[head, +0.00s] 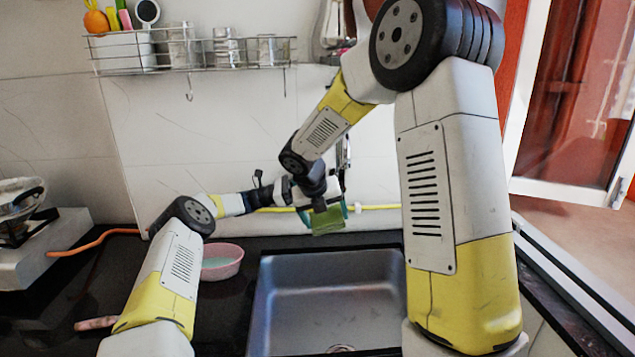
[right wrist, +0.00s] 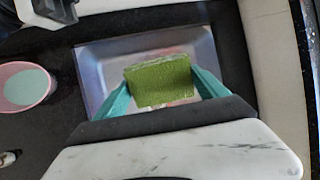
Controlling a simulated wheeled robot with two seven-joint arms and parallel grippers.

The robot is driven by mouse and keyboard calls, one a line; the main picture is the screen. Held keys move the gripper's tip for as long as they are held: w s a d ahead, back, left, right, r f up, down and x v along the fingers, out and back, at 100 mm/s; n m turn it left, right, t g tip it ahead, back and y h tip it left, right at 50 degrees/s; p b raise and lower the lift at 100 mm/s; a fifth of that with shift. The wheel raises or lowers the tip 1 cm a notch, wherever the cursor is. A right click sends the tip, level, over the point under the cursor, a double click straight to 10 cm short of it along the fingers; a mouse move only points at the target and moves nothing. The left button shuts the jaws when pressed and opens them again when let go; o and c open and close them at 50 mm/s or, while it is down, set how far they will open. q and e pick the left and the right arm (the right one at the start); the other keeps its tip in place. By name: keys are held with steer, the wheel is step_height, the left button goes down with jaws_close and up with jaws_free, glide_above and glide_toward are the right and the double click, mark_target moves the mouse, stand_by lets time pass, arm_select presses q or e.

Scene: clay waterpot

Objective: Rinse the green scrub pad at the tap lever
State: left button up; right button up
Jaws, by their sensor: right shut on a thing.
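The green scrub pad (head: 328,221) hangs over the back edge of the sink. My right gripper (head: 324,212) is shut on it, with a teal finger at each side. In the right wrist view the pad (right wrist: 160,82) sits between the two teal fingertips, above the sink basin. My left arm reaches in from the left toward the wall, and its gripper (head: 284,190) is close to the right one; its jaws are too small and overlapped to read. A slim metallic piece, perhaps the tap (head: 343,155), shows just behind my right wrist; its lever is hidden, and no water is visible.
The metal sink (head: 330,300) is empty. A pink bowl (head: 222,262) with pale green contents stands left of it on the dark counter. A yellow hose (head: 380,207) runs along the wall. A wire rack (head: 190,66) with canisters hangs above. A stove (head: 30,250) stands far left.

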mark_target(322, 224)
stand_by(0.4)
steer(key=shift+s+a+r, duration=0.4)
steer(key=shift+s+r, duration=0.25)
steer(key=shift+s, duration=0.1)
steer(key=shift+s+a+r, duration=0.45)
steer(key=shift+s+r, duration=0.25)
steer(key=shift+s+a+r, duration=0.4)
steer(key=shift+s+r, duration=0.25)
steer(key=shift+s, duration=0.1)
